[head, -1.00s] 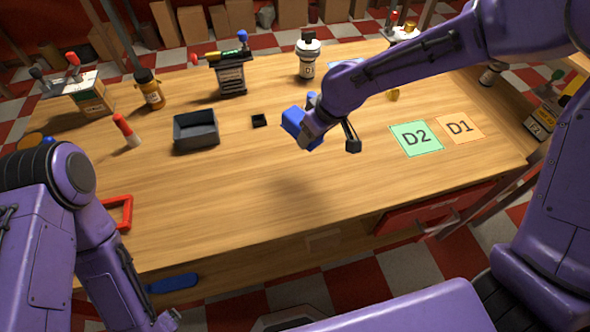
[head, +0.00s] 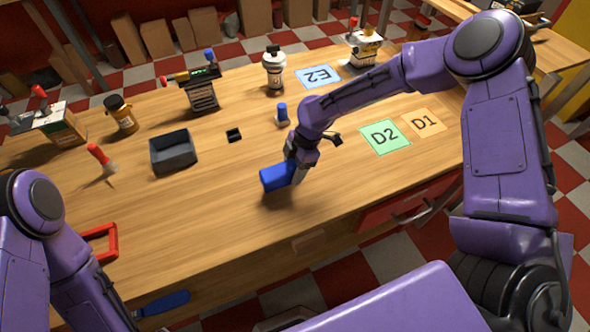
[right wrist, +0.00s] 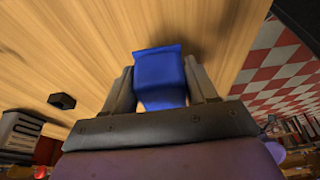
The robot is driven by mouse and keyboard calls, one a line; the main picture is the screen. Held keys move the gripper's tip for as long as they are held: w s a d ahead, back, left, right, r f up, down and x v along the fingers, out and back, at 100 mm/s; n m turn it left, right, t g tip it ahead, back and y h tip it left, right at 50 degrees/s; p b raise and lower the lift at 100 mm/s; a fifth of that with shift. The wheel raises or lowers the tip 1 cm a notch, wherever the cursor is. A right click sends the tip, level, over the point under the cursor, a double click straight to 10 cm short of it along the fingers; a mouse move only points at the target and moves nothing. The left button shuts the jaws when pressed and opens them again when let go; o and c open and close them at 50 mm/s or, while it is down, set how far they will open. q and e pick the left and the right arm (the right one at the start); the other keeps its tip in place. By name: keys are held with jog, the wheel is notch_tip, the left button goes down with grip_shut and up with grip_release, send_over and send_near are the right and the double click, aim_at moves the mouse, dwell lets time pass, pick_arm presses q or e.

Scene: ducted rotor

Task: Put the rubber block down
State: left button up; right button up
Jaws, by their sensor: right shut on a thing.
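The blue rubber block (head: 276,178) is in my right gripper (head: 291,172), low over the front middle of the wooden table (head: 215,230). In the right wrist view the block (right wrist: 158,72) sits between the two fingers of the right gripper (right wrist: 160,85), which are shut on it. A dark shadow lies close under the block; I cannot tell if it touches the wood. My left gripper is out of view; only the left arm shows at the lower left.
A green D2 mat (head: 385,137), an orange D1 mat (head: 423,122) and a blue E2 mat (head: 322,77) lie right and behind. A grey tray (head: 173,153), a small black square holder (head: 233,135) and a small blue-topped thing (head: 282,114) stand nearby. The front middle is clear.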

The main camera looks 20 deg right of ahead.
jog(key=f, duration=0.3)
jog(key=w+d+f, duration=0.1)
jog(key=shift+f+p, duration=0.2)
jog(key=shift+p, duration=0.15)
jog(key=shift+f, duration=0.15)
jog(key=shift+a+f, duration=0.1)
jog(key=o, duration=1.3)
jog(key=shift+o, duration=0.2)
jog(key=shift+r, duration=0.2)
jog(key=b+v, duration=0.1)
jog(key=v, duration=1.1)
jog(key=shift+b, duration=0.3)
